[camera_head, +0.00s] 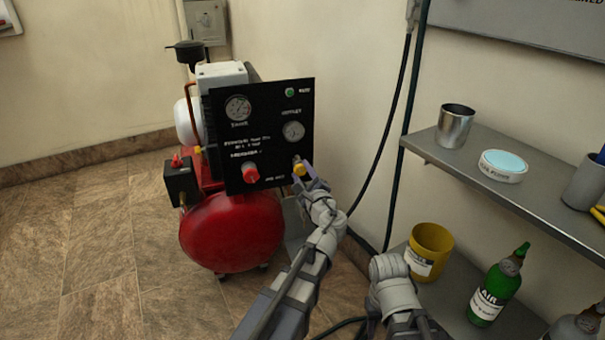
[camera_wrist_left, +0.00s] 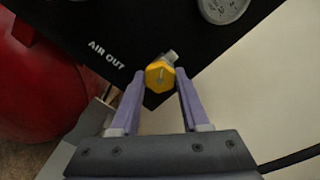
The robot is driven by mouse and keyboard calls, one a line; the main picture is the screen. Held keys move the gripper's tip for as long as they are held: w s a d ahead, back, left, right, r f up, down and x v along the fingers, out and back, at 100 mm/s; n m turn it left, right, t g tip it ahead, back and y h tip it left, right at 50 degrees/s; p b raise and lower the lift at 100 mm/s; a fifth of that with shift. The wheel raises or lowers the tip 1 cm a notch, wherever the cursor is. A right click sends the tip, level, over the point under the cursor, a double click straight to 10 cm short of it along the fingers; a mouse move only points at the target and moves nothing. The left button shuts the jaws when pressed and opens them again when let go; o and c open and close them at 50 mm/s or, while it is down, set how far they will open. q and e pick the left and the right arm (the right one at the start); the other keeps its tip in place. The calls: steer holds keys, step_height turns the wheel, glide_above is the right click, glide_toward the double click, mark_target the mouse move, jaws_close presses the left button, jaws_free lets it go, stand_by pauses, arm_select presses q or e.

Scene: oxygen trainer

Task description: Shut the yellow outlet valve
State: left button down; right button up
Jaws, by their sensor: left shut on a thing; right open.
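The yellow outlet valve (camera_head: 299,170) sits at the lower right of the black gauge panel (camera_head: 268,134). In the left wrist view the yellow valve (camera_wrist_left: 159,75) shows as a faceted knob beside the words "AIR OUT". My left gripper (camera_head: 303,172) is at the valve, and its two purple fingers (camera_wrist_left: 159,88) are on either side of the knob, shut on it. The fingers and wrist partly cover the valve in the head view. My right arm (camera_head: 392,285) shows at the bottom, but its fingers are not in view.
A red compressor tank (camera_head: 232,232) stands under the panel, which also bears a red knob (camera_head: 250,173) and two gauges. At right, a grey shelf (camera_head: 470,172) holds a metal cup (camera_head: 455,126) and a round tin (camera_head: 503,166). A yellow cup (camera_head: 428,250) and a green bottle (camera_head: 497,286) stand below.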

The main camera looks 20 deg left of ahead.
arm_select(q)
steer(key=m, duration=0.6)
steer(key=shift+s+f+m, duration=0.1)
steer(key=shift+m, duration=0.2)
stand_by(0.4)
steer(key=shift+c, duration=1.9)
jaws_free()
steer(key=v, duration=0.7)
steer(key=shift+s+d, duration=0.2)
steer(key=shift+s, duration=0.1)
